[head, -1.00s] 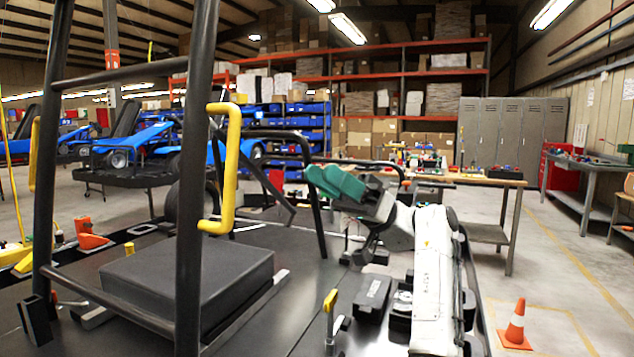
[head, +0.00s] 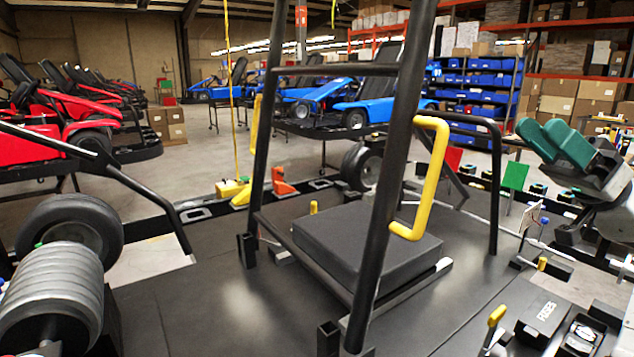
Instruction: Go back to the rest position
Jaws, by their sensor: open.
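My gripper (head: 557,142) is at the right edge of the head view. Its two green fingers point up and to the left and are spread, with nothing seen between them. Its grey body (head: 607,180) and the white part of my arm below run off the right edge, so most of the arm is hidden. The gripper shows above the right side of a black deck (head: 215,300); its height over the deck is hard to tell.
A black tubular frame (head: 400,120) with a yellow handle (head: 432,180) and a black padded block (head: 365,235) stands in the middle. A FUSES box (head: 543,315) lies lower right. Tyres (head: 75,235) are at left. Red karts (head: 70,130) and blue karts (head: 345,100) stand behind.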

